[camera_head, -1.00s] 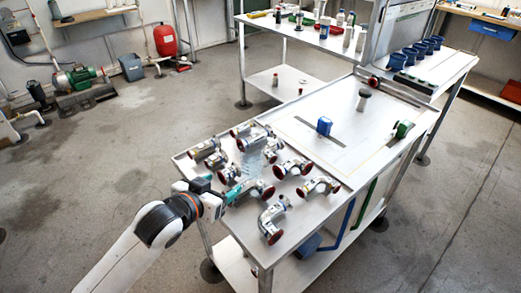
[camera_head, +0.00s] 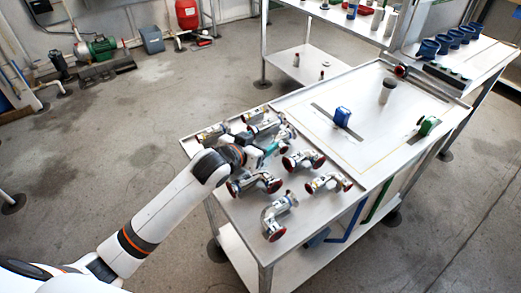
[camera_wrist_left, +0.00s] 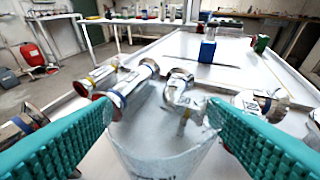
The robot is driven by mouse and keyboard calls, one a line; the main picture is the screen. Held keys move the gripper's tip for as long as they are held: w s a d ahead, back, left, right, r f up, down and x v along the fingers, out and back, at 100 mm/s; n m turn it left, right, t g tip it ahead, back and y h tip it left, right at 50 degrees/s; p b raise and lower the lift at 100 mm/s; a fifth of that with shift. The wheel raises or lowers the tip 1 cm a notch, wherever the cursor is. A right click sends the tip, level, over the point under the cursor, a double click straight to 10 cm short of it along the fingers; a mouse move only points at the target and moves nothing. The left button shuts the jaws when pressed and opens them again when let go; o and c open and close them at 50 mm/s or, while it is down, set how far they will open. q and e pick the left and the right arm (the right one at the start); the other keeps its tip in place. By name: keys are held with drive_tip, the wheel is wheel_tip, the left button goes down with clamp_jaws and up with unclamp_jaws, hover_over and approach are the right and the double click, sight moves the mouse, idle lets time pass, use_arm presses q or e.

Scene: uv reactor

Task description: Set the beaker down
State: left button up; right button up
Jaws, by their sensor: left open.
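The clear glass beaker (camera_wrist_left: 160,152) fills the lower middle of the left wrist view, with faint markings near its bottom edge. My left gripper (camera_wrist_left: 160,108) is open, one teal finger on each side of the beaker. I cannot tell whether either finger touches the glass, and the beaker's base is out of view. In the head view my left gripper (camera_head: 268,147) is among the pipe fittings on the near part of the steel table (camera_head: 318,212). It largely hides the beaker there. My right gripper is not in view.
Several metal pipe fittings with red ends crowd around the gripper, including an elbow (camera_head: 277,215) at the front and a valve (camera_head: 304,160) to the right. A blue block (camera_head: 342,117) and a dark-topped cylinder (camera_head: 387,92) stand on the clearer far part.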

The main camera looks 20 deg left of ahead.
sight(266, 138)
use_arm(q)
drive_tip(key=x, duration=0.3)
drive_tip(key=shift+w+f, duration=0.1)
drive_tip(key=shift+w, duration=0.1)
drive_tip(key=c, duration=0.9)
